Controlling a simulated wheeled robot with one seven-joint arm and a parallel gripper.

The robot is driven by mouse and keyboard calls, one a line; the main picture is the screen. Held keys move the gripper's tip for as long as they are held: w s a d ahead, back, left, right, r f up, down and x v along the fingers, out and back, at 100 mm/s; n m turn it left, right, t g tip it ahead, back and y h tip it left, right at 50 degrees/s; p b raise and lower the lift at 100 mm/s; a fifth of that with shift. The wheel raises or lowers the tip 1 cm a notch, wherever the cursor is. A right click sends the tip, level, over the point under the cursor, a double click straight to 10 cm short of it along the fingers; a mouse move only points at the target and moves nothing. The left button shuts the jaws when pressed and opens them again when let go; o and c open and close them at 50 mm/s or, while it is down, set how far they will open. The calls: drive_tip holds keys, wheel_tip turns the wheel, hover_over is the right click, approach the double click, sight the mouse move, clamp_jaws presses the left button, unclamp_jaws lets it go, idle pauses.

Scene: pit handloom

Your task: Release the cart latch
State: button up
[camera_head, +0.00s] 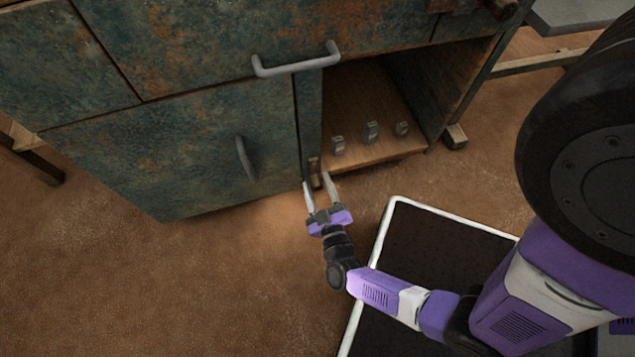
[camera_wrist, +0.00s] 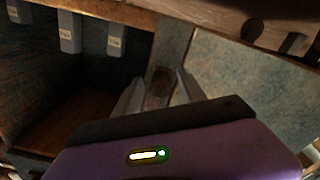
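The cart appears to be the rusty blue-green cabinet (camera_head: 215,130) in the head view. A small brown fitting, which looks like the latch (camera_head: 314,164), sits low on the upright beside the open compartment. My gripper (camera_head: 316,179) is open in front of it, its two pale fingers spread left and right at its lower end. In the wrist view, a dark rounded part of the latch (camera_wrist: 160,75) shows between the fingertips of my gripper (camera_wrist: 159,88). I cannot tell whether either finger touches it. The lower part between the fingers is partly hidden by my gripper's body.
The open compartment (camera_head: 350,95) holds several small grey labelled blocks (camera_head: 371,131). Grey handles stick out from the drawer (camera_head: 297,63) and the door (camera_head: 245,158). A black, white-edged mat (camera_head: 430,235) lies at right. Bare brown floor is clear at lower left.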

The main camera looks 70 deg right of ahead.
wheel_tip(320, 180, up, 20)
drive_tip(key=p, duration=1.2)
